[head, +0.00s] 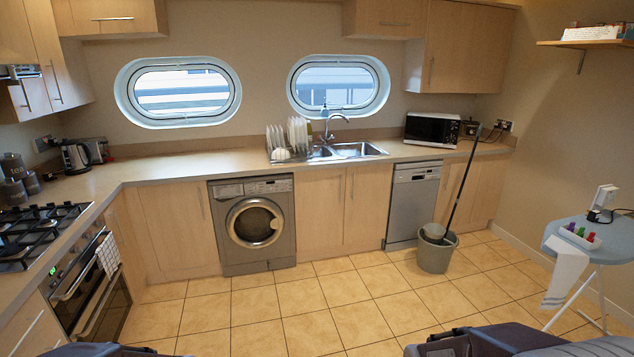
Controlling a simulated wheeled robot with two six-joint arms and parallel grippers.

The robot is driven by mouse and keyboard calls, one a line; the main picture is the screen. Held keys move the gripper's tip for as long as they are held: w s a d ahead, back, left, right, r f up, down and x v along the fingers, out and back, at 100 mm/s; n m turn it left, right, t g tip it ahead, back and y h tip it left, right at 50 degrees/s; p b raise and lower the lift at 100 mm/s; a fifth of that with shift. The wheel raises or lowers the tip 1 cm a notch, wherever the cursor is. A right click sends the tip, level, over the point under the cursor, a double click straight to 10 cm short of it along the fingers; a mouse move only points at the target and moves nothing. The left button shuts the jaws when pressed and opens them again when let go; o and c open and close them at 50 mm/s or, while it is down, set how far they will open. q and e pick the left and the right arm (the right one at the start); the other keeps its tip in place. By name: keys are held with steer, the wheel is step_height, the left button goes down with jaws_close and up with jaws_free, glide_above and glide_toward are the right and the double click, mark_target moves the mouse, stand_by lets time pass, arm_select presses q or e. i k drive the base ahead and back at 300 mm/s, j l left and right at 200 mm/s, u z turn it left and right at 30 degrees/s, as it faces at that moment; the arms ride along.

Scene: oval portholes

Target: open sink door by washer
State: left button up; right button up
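The washer (252,224) is a grey front-loader with a round glass door, set under the worktop. The sink door by the washer (318,215) is a pale wood panel directly to its right, with a thin vertical handle (340,188) near its upper right edge. This door looks closed. A second sink door (365,212) stands beside it, also closed, with its handle (352,187) close to the first one. The sink (358,149) is above them. Only dark parts of my arms show at the bottom edge; neither gripper's fingertips show.
The tiled floor (310,300) before the sink doors is clear. A grey bucket with a mop (436,255) stands before the dishwasher (412,200). An ironing board (590,240) is at the right, and a cooker (85,290) at the left.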

mark_target(319, 194)
steer(key=i, duration=3.25)
steer(key=i+z, duration=0.15)
steer(key=i, duration=0.35)
steer(key=i+j+z, duration=0.15)
steer(key=i, duration=0.35)
